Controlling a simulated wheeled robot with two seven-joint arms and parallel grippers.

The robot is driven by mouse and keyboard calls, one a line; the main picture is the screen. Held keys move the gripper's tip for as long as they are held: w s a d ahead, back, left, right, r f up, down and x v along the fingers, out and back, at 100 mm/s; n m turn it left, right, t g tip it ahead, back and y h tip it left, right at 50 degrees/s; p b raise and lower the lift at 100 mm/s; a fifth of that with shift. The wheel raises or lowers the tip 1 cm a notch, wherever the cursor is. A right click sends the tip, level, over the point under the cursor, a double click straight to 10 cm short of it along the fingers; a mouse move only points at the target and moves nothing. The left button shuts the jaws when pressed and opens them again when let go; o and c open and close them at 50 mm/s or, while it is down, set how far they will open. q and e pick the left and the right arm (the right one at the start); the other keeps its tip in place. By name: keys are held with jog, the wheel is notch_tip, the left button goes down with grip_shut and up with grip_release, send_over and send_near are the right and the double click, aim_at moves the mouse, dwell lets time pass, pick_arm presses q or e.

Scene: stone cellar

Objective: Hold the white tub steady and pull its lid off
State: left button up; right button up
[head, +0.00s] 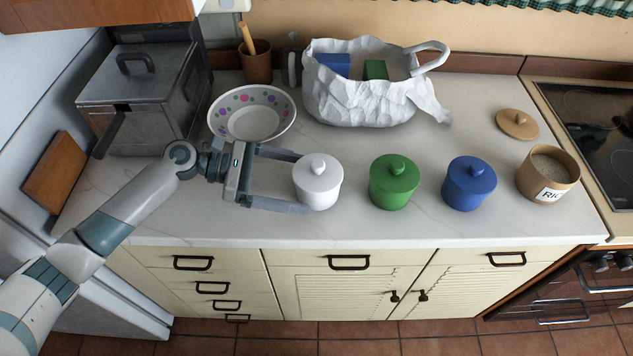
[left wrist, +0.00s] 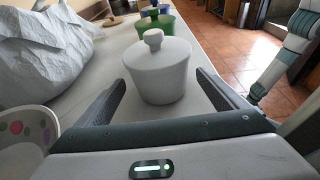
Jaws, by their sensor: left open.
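The white tub (head: 318,188) stands upright on the counter, leftmost in a row of lidded tubs. Its white lid (head: 318,168), with a round knob on top, sits on it. My left gripper (head: 303,182) is open and level, coming from the left, with its fingertips at the tub's left side. In the left wrist view the tub (left wrist: 160,80) stands ahead between the two spread fingers, with a small gap on each side. The lid's knob (left wrist: 154,38) shows clear above the fingers. My right gripper is in neither view.
A green tub (head: 394,185) and a blue tub (head: 469,186) stand to the right, then an open rice canister (head: 535,182) with its wooden lid (head: 517,124) behind. A spotted bowl (head: 228,106) and a white bag (head: 345,105) stand behind. The counter's front strip is clear.

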aim_at(313, 185)
pick_arm(q)
jog(key=shift+p+x, duration=0.5)
jog(key=shift+x, duration=1.45)
jog(key=c, duration=0.8)
